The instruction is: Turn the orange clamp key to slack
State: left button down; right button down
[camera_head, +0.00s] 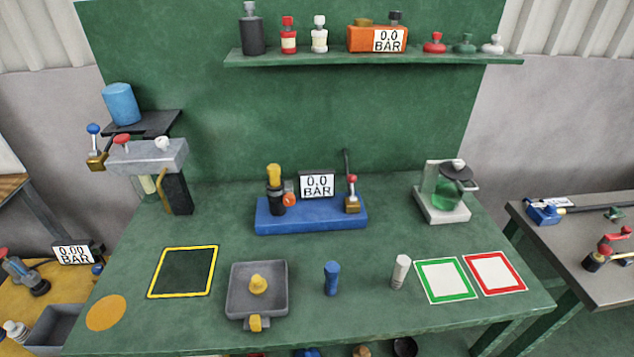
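A blue fixture base (330,222) stands at the middle of the green table. On its left part is a black upright cylinder (275,203) with a yellow top (273,176). A small round orange part (289,200) sits against the right side of this cylinder; it looks like the orange clamp key, but it is too small to tell its setting. A red-topped brass valve (352,195) stands on the base's right part. Neither of my grippers is in view.
In front are a grey tray (240,303) with a yellow knob, a blue peg (331,279) and a white-grey cylinder (400,271). A grey fixture (150,155) stands left, a glass vessel (447,190) right. A loaded shelf (380,60) hangs above.

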aim_at(288, 199)
jog(key=u, duration=1)
jog(key=k, duration=1.05)
jog(key=z, duration=1.45)
jog(key=i, duration=0.5)
